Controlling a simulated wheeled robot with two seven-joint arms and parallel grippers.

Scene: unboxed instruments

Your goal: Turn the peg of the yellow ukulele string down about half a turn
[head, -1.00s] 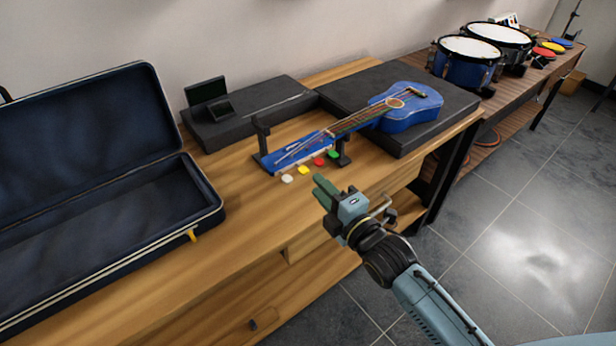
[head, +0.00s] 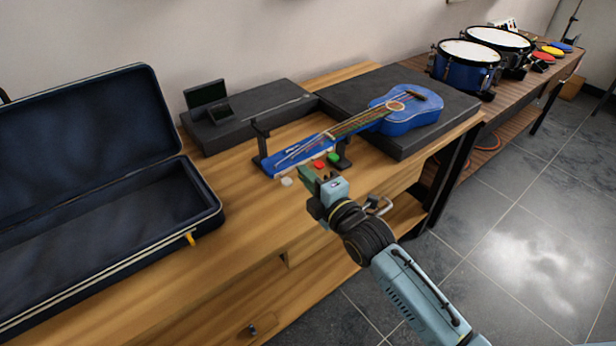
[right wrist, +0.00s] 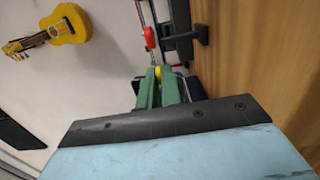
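The blue ukulele (head: 405,113) lies with its body on a dark padded case and its headstock (head: 290,158) toward the left. A white peg (head: 287,182), a red peg (head: 319,165) and a green peg (head: 334,158) show along the headstock's near edge. My right gripper (head: 308,174) is at this edge and hides the yellow peg in the head view. In the right wrist view, the yellow peg (right wrist: 158,71) shows between the green fingertips, with a narrow gap between the fingers; contact is unclear. The red peg (right wrist: 150,38) is just beyond. My left gripper is not in view.
A black stand (head: 261,140) holds the neck end. An open dark instrument case (head: 205,218) stands at left. A black box (head: 245,120) with a small device (head: 218,113) is behind. Drums (head: 467,65) stand at the right. The wooden tabletop in front is clear.

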